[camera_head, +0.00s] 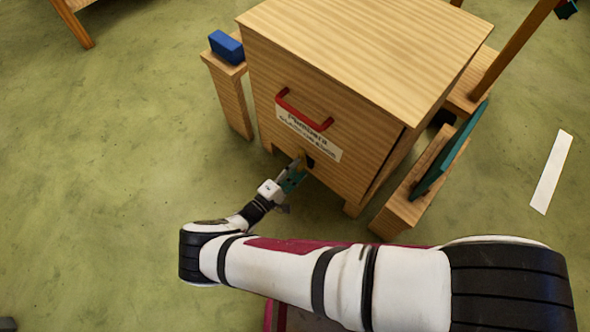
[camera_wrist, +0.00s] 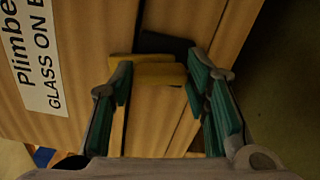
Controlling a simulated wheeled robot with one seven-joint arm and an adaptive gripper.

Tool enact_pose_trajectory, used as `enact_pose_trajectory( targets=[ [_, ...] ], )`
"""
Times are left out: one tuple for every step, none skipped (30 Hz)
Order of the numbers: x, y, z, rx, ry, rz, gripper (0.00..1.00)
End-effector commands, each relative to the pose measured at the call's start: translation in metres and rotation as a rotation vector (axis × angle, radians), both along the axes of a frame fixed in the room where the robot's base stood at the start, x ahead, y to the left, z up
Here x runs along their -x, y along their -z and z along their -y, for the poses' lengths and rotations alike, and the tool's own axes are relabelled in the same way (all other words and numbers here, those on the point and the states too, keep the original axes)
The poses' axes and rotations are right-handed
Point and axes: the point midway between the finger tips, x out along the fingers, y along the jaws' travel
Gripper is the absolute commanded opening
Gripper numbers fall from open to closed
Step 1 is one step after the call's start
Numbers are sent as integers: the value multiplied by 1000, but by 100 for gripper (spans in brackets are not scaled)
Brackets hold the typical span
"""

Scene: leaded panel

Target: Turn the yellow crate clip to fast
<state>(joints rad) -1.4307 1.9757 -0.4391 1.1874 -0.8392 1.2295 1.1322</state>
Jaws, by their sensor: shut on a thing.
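The yellow crate clip (camera_wrist: 160,76) is at the middle of the wrist view, on the wooden crate's front face near its lower edge. A dark patch (camera_wrist: 165,42) lies just behind it. My gripper (camera_wrist: 162,84) has its green-padded fingers on both sides of the clip and is shut on it. In the head view my gripper (camera_head: 294,178) reaches the low front of the wooden crate (camera_head: 360,45), below the label.
The crate front bears a red handle (camera_head: 303,110) and a white label (camera_head: 308,134). A blue block (camera_head: 226,46) sits on a wooden post at left. A wooden stand with a teal panel (camera_head: 450,155) is close at right. A white strip (camera_head: 551,172) lies on open green floor.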

Motion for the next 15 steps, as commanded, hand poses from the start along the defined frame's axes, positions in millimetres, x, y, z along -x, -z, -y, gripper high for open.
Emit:
enact_pose_trajectory(
  targets=[
    [0, 1, 0, -27, -2, 18, 15],
    [0, 1, 0, -43, -2, 31, 15],
    [0, 1, 0, -62, -3, 45, 15],
    [0, 1, 0, -76, -3, 56, 15],
    [0, 1, 0, -89, -3, 66, 15],
    [0, 1, 0, -105, -2, 79, 15],
    [0, 1, 0, -115, -2, 87, 15],
    [0, 2, 0, -125, -2, 95, 15],
    [0, 2, -1, -136, -2, 103, 15],
    [0, 2, -1, -145, -2, 110, 15],
    [0, 2, -1, -152, -2, 116, 15],
    [0, 2, 0, -159, -2, 121, 15],
    [0, 2, 0, -165, -2, 125, 15],
    [0, 2, 0, -169, -2, 129, 15],
    [0, 2, 0, -176, -1, 133, 15]
  ],
)
